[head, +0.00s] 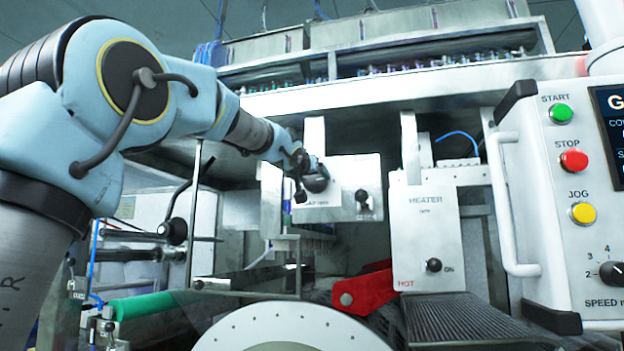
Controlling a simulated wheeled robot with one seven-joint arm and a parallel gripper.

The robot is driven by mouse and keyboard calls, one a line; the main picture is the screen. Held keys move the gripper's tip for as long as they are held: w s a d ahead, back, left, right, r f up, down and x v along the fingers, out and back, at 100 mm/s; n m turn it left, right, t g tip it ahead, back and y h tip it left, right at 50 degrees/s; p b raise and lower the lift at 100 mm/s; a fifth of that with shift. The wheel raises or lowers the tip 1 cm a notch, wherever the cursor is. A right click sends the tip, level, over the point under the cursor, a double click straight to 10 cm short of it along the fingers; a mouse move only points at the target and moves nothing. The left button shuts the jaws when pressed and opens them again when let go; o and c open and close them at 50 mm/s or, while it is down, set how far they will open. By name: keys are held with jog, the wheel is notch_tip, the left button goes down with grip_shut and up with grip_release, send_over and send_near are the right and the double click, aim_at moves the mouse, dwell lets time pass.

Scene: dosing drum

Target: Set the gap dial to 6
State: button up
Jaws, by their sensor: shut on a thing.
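My gripper (306,184) is at the front of a small white panel (342,170) whose partly hidden label seems to read "GAP mm". It is shut on the gap dial, which it hides from this view. The dial's pointer and numbers cannot be read from here. A second black knob (362,197) sits on the same panel, to the right of my gripper and apart from it.
A control box (556,200) with buttons and a white handle (510,205) fills the right side. A round scale plate (294,331) is low in front.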

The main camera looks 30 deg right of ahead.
jog(key=n+b, duration=0.1)
jog(key=n, duration=0.1)
jog(key=n+b, duration=0.3)
jog(key=shift+a+f+n, duration=0.1)
jog(key=shift+f+n, duration=0.2)
jog(key=shift+n, duration=0.1)
jog(key=n+b, duration=0.2)
jog(key=n, duration=0.3)
jog(key=shift+w+a, duration=0.1)
jog(key=shift+w, duration=0.05)
jog(key=shift+n, duration=0.3)
jog(key=o, duration=1.2)
jog(key=shift+r, duration=0.1)
jog(key=shift+c, duration=0.2)
jog(key=b+v, duration=0.5)
jog(key=v, duration=0.5)
jog(key=shift+s+a, duration=0.3)
